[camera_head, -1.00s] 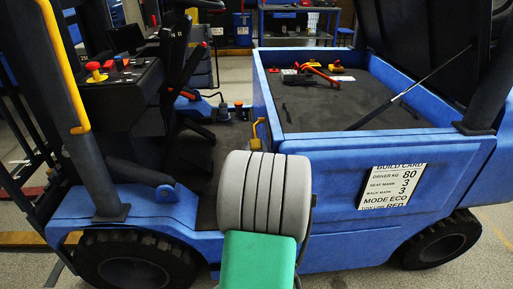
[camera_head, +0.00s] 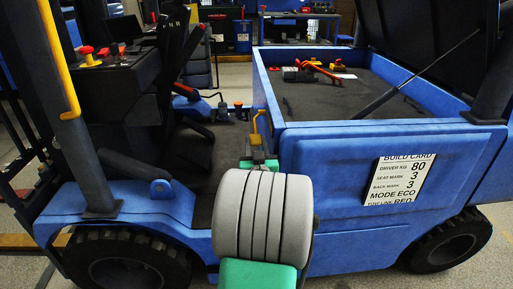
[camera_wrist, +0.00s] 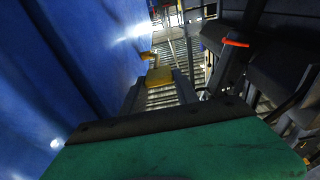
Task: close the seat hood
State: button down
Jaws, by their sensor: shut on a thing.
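The seat hood (camera_head: 415,40) is a dark panel, raised at the upper right of the head view, with a thin dark strut (camera_head: 425,75) running down from it into the open blue bay. A yellow lever (camera_head: 256,122) stands at the bay's left outer side. My gripper (camera_head: 258,146) is at this lever, partly hidden behind my grey and green arm. In the wrist view my gripper (camera_wrist: 160,88) has its two dark fingers on either side of the yellow lever's block (camera_wrist: 159,76), shut on it. The hood's hinge is not clearly seen.
The open bay (camera_head: 355,125) holds a red tool (camera_head: 320,70) and small parts. A build card (camera_head: 402,178) is on the blue side panel. A dark post (camera_head: 492,75) stands at right, a yellow-railed post (camera_head: 85,140) at left.

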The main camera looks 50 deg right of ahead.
jog(key=c, duration=1.2)
grip_release()
jog(key=b+v, duration=0.1)
jog(key=v, duration=0.7)
jog(key=shift+o, duration=0.2)
